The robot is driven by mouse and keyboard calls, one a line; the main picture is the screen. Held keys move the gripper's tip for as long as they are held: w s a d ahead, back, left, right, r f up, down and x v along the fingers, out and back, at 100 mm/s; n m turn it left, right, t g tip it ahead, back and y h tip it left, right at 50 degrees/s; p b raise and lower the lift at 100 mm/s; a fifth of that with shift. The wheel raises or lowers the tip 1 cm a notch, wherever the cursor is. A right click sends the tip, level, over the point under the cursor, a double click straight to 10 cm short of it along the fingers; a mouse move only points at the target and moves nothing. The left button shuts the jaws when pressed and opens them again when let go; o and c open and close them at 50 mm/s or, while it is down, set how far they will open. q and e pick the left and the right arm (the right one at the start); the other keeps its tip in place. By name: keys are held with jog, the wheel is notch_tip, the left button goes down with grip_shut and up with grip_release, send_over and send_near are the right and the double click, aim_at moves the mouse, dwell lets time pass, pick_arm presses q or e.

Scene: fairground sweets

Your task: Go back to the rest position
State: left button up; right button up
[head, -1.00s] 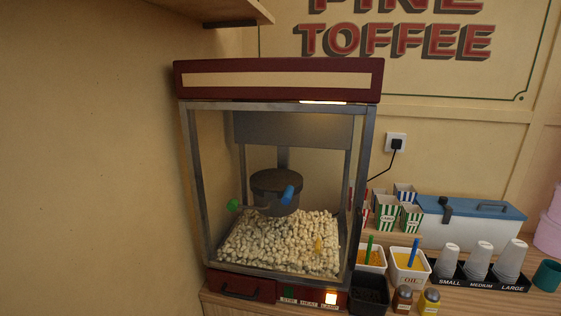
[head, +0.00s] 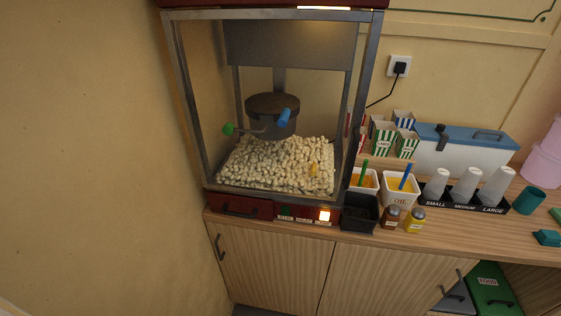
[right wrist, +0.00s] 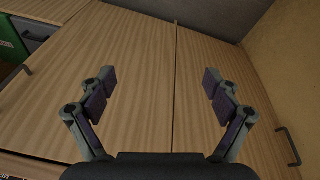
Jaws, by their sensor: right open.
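My right gripper (right wrist: 160,85) shows in the right wrist view, with its two fingers spread wide and nothing between them. It points at the wooden cabinet doors (right wrist: 140,60) and touches nothing that I can see. Neither gripper shows in the head view, and my left gripper is in no view. The popcorn machine (head: 270,210) stands on the counter, with a heap of popcorn (head: 280,165) inside. Its kettle (head: 272,115) hangs above the heap, with a green knob at the left and a blue handle at the right.
Right of the machine stand a black bin (head: 360,213), two tubs with scoops, two shakers (head: 414,220), a cup rack (head: 465,204) and a cool box (head: 465,155). A teal cup (head: 528,200) stands further right. Cabinet doors (head: 280,262) with handles lie below; a wall is close at left.

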jog(key=s+d+f+b, duration=0.1)
jog(key=s+f, duration=0.2)
jog(key=f, duration=0.6)
jog(key=s+d+f, duration=0.1)
jog(key=s+f, duration=0.3)
jog(key=f, duration=0.5)
jog(key=s+f+g+b, duration=0.1)
jog(key=s+f, duration=1)
jog(key=s, duration=0.4)
jog(key=shift+f+g, duration=0.15)
jog(key=shift+g, duration=0.15)
